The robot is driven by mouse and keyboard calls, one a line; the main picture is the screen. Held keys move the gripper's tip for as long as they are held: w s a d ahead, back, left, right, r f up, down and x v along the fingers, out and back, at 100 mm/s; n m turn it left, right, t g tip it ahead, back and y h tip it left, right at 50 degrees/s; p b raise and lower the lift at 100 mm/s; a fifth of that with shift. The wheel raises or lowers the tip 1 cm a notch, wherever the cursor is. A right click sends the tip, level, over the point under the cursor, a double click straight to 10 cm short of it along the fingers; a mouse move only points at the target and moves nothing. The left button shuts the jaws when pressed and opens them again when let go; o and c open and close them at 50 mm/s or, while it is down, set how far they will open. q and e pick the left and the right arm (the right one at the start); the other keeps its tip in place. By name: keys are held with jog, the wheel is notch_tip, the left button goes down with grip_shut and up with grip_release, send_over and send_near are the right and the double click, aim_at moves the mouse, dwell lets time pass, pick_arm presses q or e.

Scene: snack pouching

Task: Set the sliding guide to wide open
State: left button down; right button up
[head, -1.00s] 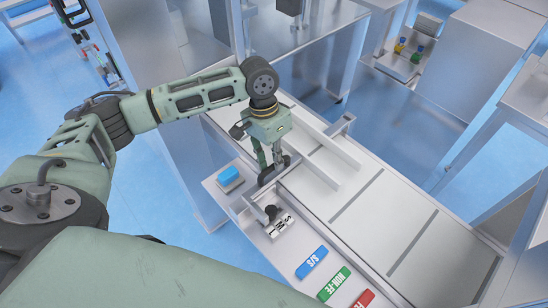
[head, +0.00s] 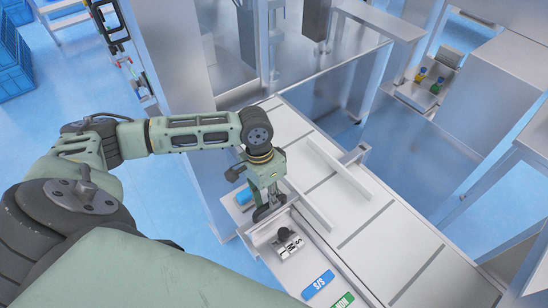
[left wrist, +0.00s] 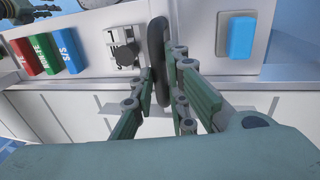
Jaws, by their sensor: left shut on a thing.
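The sliding guide appears as pale upright rails on the white conveyor; the near rail (head: 308,204) and the far rail (head: 340,168) run roughly parallel with a gap between them. A black handwheel (head: 261,214) stands on the near side of the conveyor. My left gripper (head: 265,204) is shut on it. In the left wrist view the handwheel (left wrist: 158,45) is edge-on between the fingers of my left gripper (left wrist: 163,72). A small S/M/L plate (head: 292,246) with a black knob (head: 284,234) sits beside it. My right gripper is not in the head view.
A blue button (head: 243,196) is just left of the handwheel, partly behind my gripper. Blue S/S (head: 318,284) and green (head: 343,301) labels line the front ledge; a red label (left wrist: 29,57) shows in the left wrist view. The conveyor belt (head: 385,235) right of the rails is clear.

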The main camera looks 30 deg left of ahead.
pick_arm(q)
jog(key=shift+s, duration=0.15)
jog(key=c, duration=1.7)
grip_release()
jog(key=shift+s+a, duration=0.15)
jog(key=shift+s, duration=0.05)
jog(key=shift+c, duration=0.2)
jog(key=shift+w, duration=0.2)
jog(key=shift+r, duration=0.35)
notch_tip(320, 180, up, 11)
jog(key=a, duration=0.2)
jog(key=shift+w, duration=0.3)
